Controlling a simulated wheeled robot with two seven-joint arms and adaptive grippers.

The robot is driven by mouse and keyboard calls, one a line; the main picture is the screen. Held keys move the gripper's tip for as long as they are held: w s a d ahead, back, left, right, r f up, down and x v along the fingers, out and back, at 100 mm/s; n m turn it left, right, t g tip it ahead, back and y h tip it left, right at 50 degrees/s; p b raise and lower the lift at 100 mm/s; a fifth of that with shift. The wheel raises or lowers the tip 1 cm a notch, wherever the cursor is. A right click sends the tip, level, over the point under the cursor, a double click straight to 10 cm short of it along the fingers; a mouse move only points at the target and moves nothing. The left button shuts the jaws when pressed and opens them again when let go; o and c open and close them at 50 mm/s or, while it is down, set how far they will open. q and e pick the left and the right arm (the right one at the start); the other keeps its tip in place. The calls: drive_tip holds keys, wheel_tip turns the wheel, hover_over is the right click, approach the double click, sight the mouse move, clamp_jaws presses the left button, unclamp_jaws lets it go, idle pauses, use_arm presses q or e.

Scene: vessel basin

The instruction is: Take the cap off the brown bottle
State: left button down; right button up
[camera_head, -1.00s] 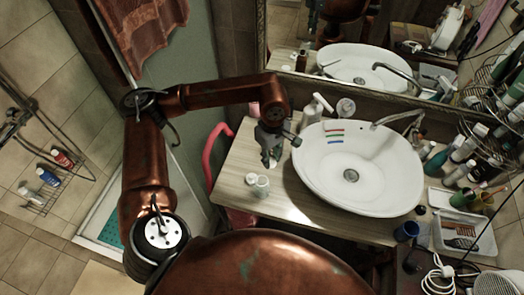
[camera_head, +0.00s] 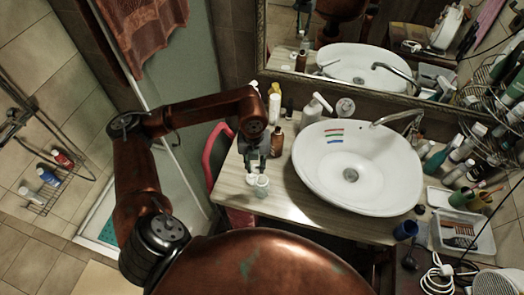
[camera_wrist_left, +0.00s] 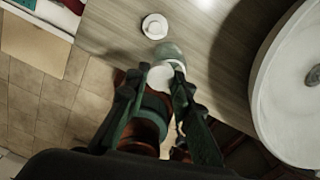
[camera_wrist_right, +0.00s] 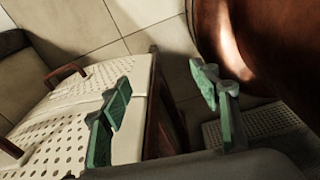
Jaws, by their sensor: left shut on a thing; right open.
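The brown bottle (camera_head: 277,140) stands upright on the counter, left of the basin. Its top looks dark and bare, but it is small in the head view. My left gripper (camera_head: 254,163) is to the left of the bottle, apart from it, pointing down above the counter. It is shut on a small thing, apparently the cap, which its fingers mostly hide. In the left wrist view a white round shape (camera_wrist_left: 163,75) shows between the fingertips; I cannot tell whether it is the cap or a jar lid beyond. My right gripper (camera_wrist_right: 165,90) is open and empty, away from the counter.
A small glass jar (camera_head: 262,187) and a white round piece (camera_head: 251,179) sit below my left gripper. The basin (camera_head: 350,195) fills the middle right. A soap pump (camera_head: 315,110) and several bottles stand at the back.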

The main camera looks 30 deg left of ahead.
use_arm(q)
drive_tip(key=w+a+f+n, duration=0.2)
drive_tip(key=w+f+n, duration=0.1)
drive_tip(key=n, duration=0.2)
drive_tip(key=w+a+f+n+p, duration=0.1)
drive_tip(key=w+a+f+n, duration=0.2)
drive_tip(key=f+n, duration=0.1)
drive_tip(key=w+a+f+n, duration=0.3)
drive_tip(key=w+n, duration=0.1)
drive_tip(key=n, duration=0.2)
drive_tip(key=shift+f, duration=0.3)
drive_tip(key=shift+w+a+f, duration=0.15)
drive_tip(key=shift+w+f, duration=0.15)
drive_tip(key=shift+f, duration=0.05)
wheel_tip(320, 180, down, 3)
drive_tip(key=shift+w+p, duration=0.1)
drive_tip(key=shift+p, duration=0.35)
drive_tip(key=shift+f, duration=0.15)
drive_tip(key=shift+f, duration=0.1)
